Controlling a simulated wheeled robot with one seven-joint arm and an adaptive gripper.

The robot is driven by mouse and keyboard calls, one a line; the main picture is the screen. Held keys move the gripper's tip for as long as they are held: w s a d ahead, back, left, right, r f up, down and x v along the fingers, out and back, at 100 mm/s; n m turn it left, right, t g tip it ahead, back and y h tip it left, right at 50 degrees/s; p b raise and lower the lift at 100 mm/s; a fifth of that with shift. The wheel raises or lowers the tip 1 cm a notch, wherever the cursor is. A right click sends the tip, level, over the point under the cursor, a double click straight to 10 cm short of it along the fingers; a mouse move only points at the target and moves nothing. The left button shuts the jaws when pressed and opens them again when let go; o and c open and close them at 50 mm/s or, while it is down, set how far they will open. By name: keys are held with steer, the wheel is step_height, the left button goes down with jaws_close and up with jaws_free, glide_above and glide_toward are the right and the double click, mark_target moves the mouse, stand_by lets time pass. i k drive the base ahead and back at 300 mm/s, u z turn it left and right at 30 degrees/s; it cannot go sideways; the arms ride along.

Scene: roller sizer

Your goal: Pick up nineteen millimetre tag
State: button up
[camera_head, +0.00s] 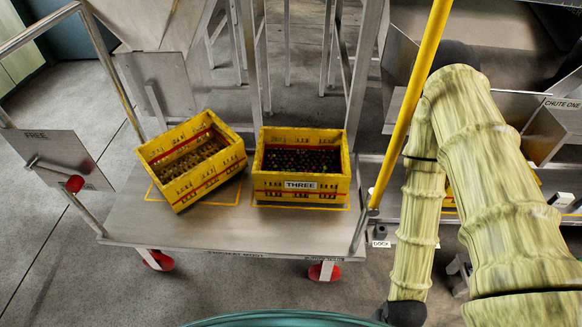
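I cannot make out a nineteen millimetre tag in the head view. One crate (300,195) bears a white plate reading THREE (300,185) on its front. My arm, in a pale yellow-green sleeve, fills the right side and hides part of what is behind it. Its lower part ends in a dark joint at the bottom edge. My gripper is not in view.
A yellow post (412,100) stands beside my arm. A FREE plate (55,158) is at left, a CHUTE ONE sign (562,104) at right.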

mark_target(559, 200)
steer(key=z, duration=0.05)
steer(key=k, duration=0.65)
steer(key=z, duration=0.55)
steer(key=i, duration=0.65)
steer(key=z, duration=0.8)
steer(key=i, duration=1.1)
steer(key=u, duration=0.15)
